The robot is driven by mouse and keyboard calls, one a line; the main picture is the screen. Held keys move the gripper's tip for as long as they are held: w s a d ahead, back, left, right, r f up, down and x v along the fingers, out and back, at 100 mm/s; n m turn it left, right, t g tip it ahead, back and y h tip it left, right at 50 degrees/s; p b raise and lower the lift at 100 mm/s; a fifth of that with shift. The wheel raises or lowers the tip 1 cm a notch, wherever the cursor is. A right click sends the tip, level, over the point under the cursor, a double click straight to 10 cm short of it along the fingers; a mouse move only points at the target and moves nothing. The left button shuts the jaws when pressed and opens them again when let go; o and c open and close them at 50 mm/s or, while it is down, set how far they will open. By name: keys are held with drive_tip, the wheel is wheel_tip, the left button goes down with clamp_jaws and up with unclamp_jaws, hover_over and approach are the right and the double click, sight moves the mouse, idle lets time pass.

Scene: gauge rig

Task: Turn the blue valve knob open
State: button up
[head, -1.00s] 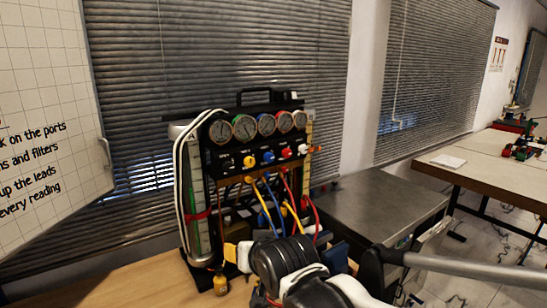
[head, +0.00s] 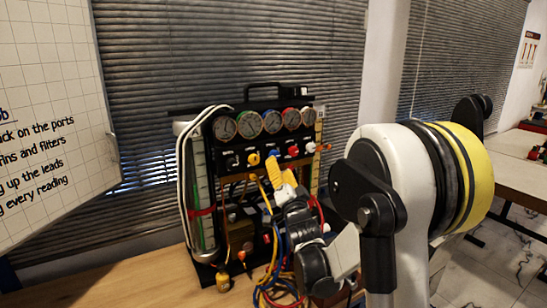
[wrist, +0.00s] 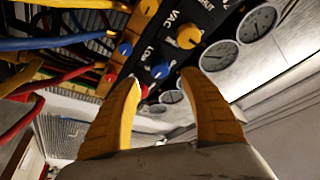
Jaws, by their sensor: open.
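The blue valve knob (head: 273,153) is on the black front panel (head: 222,160) of the gauge rig, between a yellow and a red knob. In the wrist view the blue knob (wrist: 160,71) shows just ahead of the gap between my yellow fingertips. My gripper (head: 279,168) is in front of the panel and just below the blue knob in the head view. The gripper (wrist: 160,80) is open and empty; the fingers look apart from the knob, though exact distance is hard to tell. The fingers cover a little of the knob's lower side in the head view.
A yellow knob (head: 253,159), a red knob (head: 293,150) and a white knob (head: 310,147) share the row. Several gauges (head: 272,121) sit above. Coloured hoses (wrist: 60,42) hang close to the gripper.

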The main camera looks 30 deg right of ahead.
sight(275, 155)
drive_tip(key=x, duration=0.6)
drive_tip(key=shift+w+d+b, duration=0.1)
drive_tip(key=shift+w+b, duration=0.3)
drive_tip(key=shift+c, duration=0.6)
clamp_jaws()
